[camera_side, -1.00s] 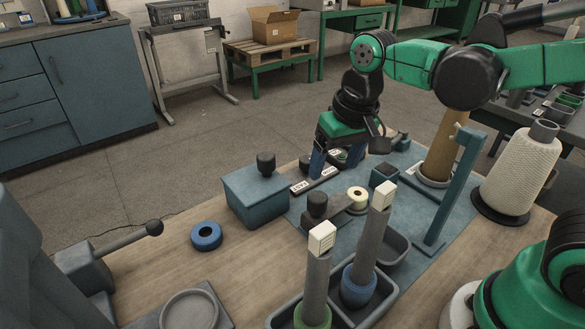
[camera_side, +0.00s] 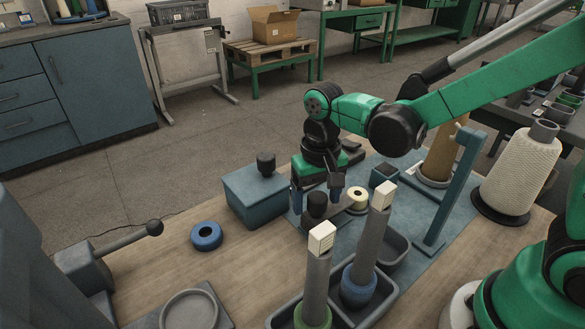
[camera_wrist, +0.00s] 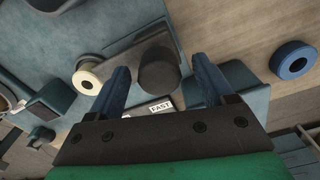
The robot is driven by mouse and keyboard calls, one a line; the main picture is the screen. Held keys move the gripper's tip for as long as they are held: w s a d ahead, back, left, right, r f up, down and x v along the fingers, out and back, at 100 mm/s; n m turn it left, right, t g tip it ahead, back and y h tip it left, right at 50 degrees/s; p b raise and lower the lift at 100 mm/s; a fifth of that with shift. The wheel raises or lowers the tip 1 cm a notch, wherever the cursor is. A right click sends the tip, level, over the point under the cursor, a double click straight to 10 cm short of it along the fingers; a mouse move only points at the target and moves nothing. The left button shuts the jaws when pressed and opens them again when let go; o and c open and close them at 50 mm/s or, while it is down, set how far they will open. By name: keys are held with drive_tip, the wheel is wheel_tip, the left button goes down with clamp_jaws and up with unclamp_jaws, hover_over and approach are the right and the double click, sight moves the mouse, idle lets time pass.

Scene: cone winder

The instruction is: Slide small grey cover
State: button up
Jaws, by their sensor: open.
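A dark grey round knob (camera_side: 317,206) stands on what looks like the small grey cover (camera_side: 338,208), a flat grey piece on the blue mat. In the wrist view the knob (camera_wrist: 159,68) lies between my two blue fingers, with space visible on either side. The grey plate (camera_wrist: 125,48) runs left from it toward a cream ring. My gripper (camera_side: 316,194) is open and low around the knob, its fingers partly hiding the cover's far side. I cannot tell whether a finger touches it.
A blue box with a dark knob (camera_side: 254,198) stands close left. The cream ring (camera_side: 357,196) sits right of the cover. Grey trays (camera_side: 393,248) with tall spindles (camera_side: 370,240) stand in front. A blue ring (camera_side: 206,236) lies on the wooden bench. A blue post (camera_side: 458,185) rises at right.

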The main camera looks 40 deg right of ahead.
drive_tip(key=shift+c, duration=0.2)
clamp_jaws()
drive_tip(key=shift+d, duration=2.8)
drive_tip(key=shift+o, duration=0.2)
unclamp_jaws()
drive_tip(key=shift+r, duration=2.8)
